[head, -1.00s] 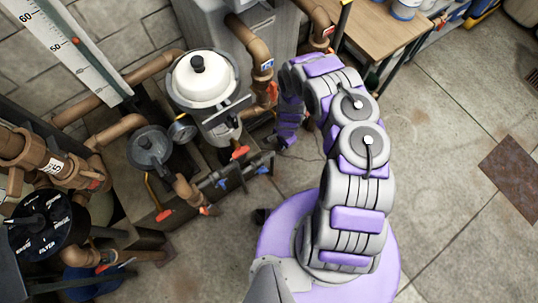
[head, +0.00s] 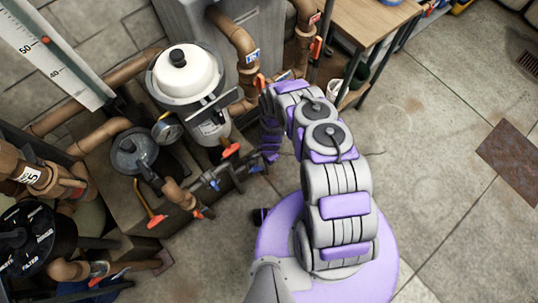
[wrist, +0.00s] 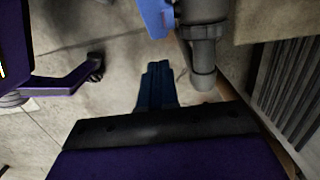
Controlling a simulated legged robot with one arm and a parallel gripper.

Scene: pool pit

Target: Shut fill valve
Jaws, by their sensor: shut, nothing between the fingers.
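My gripper (wrist: 158,68) is shut and empty in the wrist view, pointing down over the concrete floor. A bright blue valve handle (wrist: 155,17) lies just beyond its tips, beside a grey pipe (wrist: 203,55); the fingers look apart from both. In the head view the end of my arm (head: 270,150) hangs beside the low grey pipework, close to a blue handle (head: 256,168). Another blue handle (head: 214,185) sits further left on that pipework. I cannot read any label that tells which valve is the fill valve.
A white-lidded pot (head: 187,72), a gauge (head: 167,130) and several red-orange handles, one at the pot's base (head: 230,150), crowd the left. A wooden bench (head: 365,20) stands at the back. Open concrete floor (head: 440,150) lies to the right.

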